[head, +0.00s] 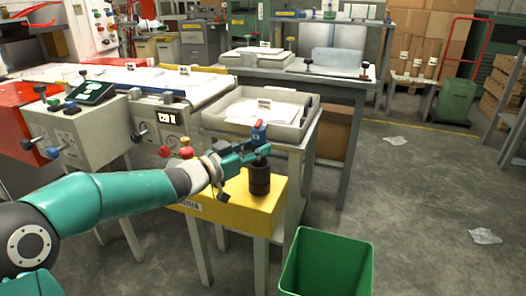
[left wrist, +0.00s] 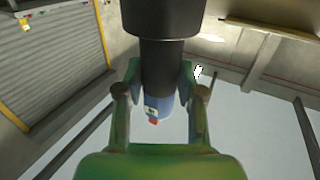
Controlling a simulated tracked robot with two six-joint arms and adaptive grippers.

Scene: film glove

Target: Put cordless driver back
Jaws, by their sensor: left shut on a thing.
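The cordless driver (head: 259,131) is upright, with a blue body and a red part at its upper end. My left gripper (head: 257,148) is shut on it from the left side. In the left wrist view, the two fingers (left wrist: 159,88) close on either side of its dark shaft, with the blue and red end (left wrist: 155,107) beyond them. A dark round holder (head: 260,181) stands on the yellow box, directly below the driver. I cannot tell whether the driver's lower end is inside the holder or just above it. My right gripper is not in view.
The yellow box (head: 236,208) sits on a grey stand. A grey tray with papers (head: 217,120) is just behind it. A green bin (head: 327,262) stands in front on the right. A machine with red and black knobs (head: 75,140) is on the left. The floor at right is mostly clear.

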